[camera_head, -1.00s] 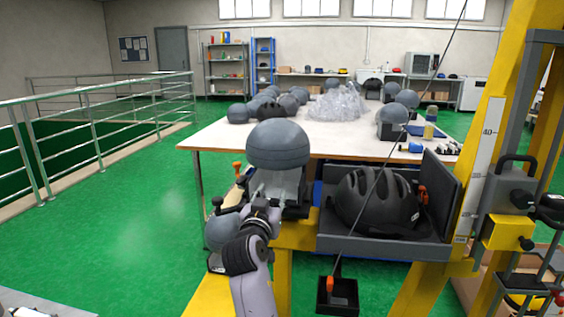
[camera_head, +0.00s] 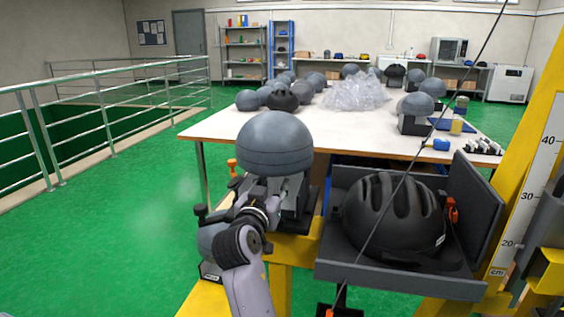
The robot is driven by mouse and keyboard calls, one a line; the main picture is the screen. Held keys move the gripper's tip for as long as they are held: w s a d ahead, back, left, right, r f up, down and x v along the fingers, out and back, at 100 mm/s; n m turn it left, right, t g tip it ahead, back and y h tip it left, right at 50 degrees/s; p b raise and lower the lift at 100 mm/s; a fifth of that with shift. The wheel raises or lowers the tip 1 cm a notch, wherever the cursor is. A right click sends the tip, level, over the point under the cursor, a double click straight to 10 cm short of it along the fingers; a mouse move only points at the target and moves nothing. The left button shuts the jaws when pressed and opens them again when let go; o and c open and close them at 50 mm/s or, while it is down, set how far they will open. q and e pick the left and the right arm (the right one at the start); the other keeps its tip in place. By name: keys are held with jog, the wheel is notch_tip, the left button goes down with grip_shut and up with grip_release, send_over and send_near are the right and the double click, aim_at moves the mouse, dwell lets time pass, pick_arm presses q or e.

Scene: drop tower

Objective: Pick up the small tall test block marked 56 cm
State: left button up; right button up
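A grey domed test block (camera_head: 275,143) stands on a dark base on the yellow frame, in the middle of the view. A second grey domed block (camera_head: 208,238) stands lower to its left, partly hidden behind my arm. A small label shows on its base, but I cannot read it. No 56 cm mark is legible on any block.
A black helmet (camera_head: 392,213) lies in a grey tray (camera_head: 400,273) right of the gripper. A yellow post with a cm scale (camera_head: 530,190) and a slanting cable stand at right. The white table (camera_head: 345,138) behind holds several grey domes and clear plastic wrap. Green floor is free at left.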

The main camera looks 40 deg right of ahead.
jog(key=shift+w+d, duration=0.2)
jog(key=shift+d, duration=0.05)
jog(key=shift+s+a+r, duration=0.2)
jog(key=shift+a+r, duration=0.05)
jog(key=shift+a, duration=0.1)
jog(key=shift+c, duration=0.5)
jog(key=shift+d+f, duration=0.1)
jog(key=c, duration=0.4)
grip_shut()
jog(key=shift+r, duration=0.3)
jog(key=shift+w+f, duration=0.1)
